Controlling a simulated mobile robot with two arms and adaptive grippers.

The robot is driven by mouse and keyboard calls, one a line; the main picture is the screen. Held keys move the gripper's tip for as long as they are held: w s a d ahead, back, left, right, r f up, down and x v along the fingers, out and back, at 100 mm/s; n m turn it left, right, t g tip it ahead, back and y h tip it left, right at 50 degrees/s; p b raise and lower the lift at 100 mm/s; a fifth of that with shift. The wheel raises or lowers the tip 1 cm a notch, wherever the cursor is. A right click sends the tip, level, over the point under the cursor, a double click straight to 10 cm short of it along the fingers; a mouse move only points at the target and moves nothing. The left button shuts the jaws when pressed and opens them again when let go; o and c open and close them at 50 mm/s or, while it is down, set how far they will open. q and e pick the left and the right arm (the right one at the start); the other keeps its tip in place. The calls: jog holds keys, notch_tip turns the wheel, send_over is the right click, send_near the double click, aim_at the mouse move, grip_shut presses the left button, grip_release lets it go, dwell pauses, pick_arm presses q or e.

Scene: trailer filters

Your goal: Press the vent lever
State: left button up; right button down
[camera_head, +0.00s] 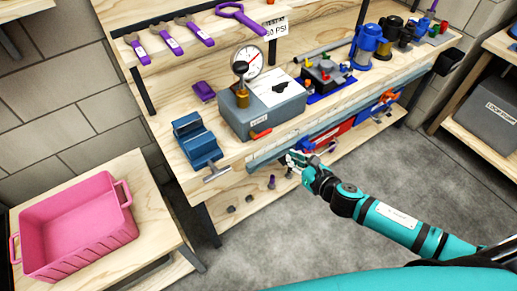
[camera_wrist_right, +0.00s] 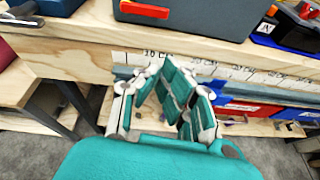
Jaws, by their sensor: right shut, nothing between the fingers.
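The grey test box (camera_head: 263,112) stands on the wooden workbench and carries a round pressure gauge (camera_head: 248,61). A small orange-red lever (camera_head: 261,134) sticks out low on its front face; I take it for the vent lever. It also shows at the top of the right wrist view (camera_wrist_right: 144,9). My right gripper (camera_head: 296,159) is shut and empty. It is in front of the bench's front edge, lower right of the lever and apart from it. In the wrist view its fingers (camera_wrist_right: 172,76) are before the ruler strip. My left gripper is not in view.
A blue vise (camera_head: 196,142) stands left of the box, its handle jutting past the bench edge. A fixture on a blue base (camera_head: 325,76) and blue filter housings (camera_head: 369,47) stand to the right. Bins (camera_head: 327,140) hang below the edge. A pink crate (camera_head: 80,229) sits at the left.

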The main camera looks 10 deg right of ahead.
aim_at(265, 138)
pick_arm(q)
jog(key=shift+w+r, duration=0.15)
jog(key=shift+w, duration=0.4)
pick_arm(e)
jog(key=shift+a+r+n+y, duration=0.3)
jog(key=shift+a+r+n, duration=0.5)
jog(key=shift+r, duration=0.25)
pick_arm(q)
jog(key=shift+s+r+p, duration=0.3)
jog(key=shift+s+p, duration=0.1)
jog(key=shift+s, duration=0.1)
pick_arm(e)
jog(key=x, duration=1)
